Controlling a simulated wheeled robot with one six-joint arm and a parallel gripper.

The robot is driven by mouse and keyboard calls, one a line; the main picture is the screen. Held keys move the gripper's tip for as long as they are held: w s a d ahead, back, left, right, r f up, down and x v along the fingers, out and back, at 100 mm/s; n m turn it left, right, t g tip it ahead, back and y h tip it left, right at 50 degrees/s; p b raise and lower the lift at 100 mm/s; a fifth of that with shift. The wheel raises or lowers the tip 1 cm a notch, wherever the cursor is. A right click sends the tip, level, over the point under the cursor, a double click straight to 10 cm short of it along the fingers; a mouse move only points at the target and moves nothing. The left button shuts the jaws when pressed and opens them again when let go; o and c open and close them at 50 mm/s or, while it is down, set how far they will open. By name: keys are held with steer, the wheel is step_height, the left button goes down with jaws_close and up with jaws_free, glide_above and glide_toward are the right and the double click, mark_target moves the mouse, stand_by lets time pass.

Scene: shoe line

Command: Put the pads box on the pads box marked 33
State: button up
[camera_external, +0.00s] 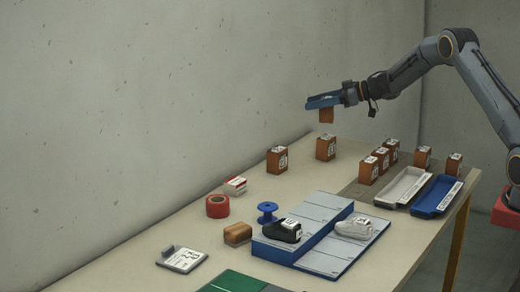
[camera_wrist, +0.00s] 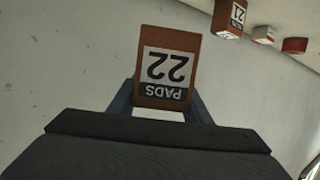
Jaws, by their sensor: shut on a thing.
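My gripper (camera_external: 325,101) is shut on a brown pads box (camera_external: 326,115) and holds it in the air above the far part of the table. In the wrist view the held box (camera_wrist: 168,70) shows a white label reading PADS 22, upside down. In the external view it hangs above a standing brown box (camera_external: 326,148), with a gap between them. Another brown box (camera_external: 277,160) stands to the left; in the wrist view a box (camera_wrist: 229,18) seems marked 21. The other boxes' numbers are too small to read, so I cannot tell which is marked 33.
Several brown boxes (camera_external: 368,171) stand right of there, beside a white tray (camera_external: 386,200) and a blue tray (camera_external: 420,211). Red tape (camera_external: 217,207), a white-red box (camera_external: 235,185), a blue spool (camera_external: 267,212) and a blue stand with shoes (camera_external: 330,211) lie nearer.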

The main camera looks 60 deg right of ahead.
steer(key=shift+f+p, duration=0.45)
steer(key=shift+f, duration=2.25)
steer(key=shift+f, duration=0.15)
steer(key=o, duration=1.1)
